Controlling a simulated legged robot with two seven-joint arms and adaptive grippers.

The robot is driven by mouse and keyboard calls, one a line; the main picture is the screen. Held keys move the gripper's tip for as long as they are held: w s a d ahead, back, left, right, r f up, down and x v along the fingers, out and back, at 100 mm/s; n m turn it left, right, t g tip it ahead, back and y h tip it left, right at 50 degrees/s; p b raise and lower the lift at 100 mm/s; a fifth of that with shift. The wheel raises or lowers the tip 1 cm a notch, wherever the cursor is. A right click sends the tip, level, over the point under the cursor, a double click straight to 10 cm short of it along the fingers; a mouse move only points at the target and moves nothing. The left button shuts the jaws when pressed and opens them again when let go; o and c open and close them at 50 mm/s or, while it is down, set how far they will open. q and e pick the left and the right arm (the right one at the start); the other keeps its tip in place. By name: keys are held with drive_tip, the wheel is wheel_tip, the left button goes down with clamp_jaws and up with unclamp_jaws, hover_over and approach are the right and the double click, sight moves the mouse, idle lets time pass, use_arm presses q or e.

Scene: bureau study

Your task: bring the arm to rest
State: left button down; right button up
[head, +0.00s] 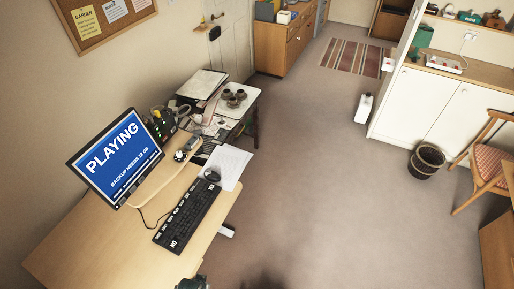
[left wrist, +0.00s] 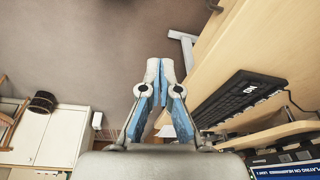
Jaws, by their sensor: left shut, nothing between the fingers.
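My left gripper (left wrist: 161,80) shows in the left wrist view, its blue-grey fingers shut together with nothing between them. It is over the grey carpet, beside the front edge of the wooden desk (left wrist: 232,62). It appears apart from the desk. My right gripper is in neither view.
The desk (head: 88,243) holds a monitor (head: 115,158), a black keyboard (head: 185,215) and a mouse (head: 212,175). A basket (head: 426,161) and a chair (head: 488,160) stand at the right by white cupboards (head: 448,112). The carpet (head: 330,200) between is clear.

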use_arm(q)
drive_tip(key=s+a+f+b, duration=0.1)
drive_tip(key=s+f, duration=0.2)
drive_tip(key=f, duration=0.6)
drive_tip(key=s+a+f+g+b, duration=0.1)
drive_tip(key=s+f+b, duration=0.1)
drive_tip(key=f, duration=0.7)
drive_tip(key=s+a+f+b, duration=0.1)
drive_tip(key=s+f, duration=0.2)
drive_tip(key=f, duration=0.6)
drive_tip(key=s+a+f+g+b, duration=0.1)
drive_tip(key=s+f+b, duration=0.2)
drive_tip(key=s+f, duration=0.8)
drive_tip(key=shift+s+f, duration=0.25)
drive_tip(key=shift+s, duration=0.85)
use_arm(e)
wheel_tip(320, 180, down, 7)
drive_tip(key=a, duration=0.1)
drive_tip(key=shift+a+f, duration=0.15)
use_arm(q)
drive_tip(key=shift+a, duration=0.3)
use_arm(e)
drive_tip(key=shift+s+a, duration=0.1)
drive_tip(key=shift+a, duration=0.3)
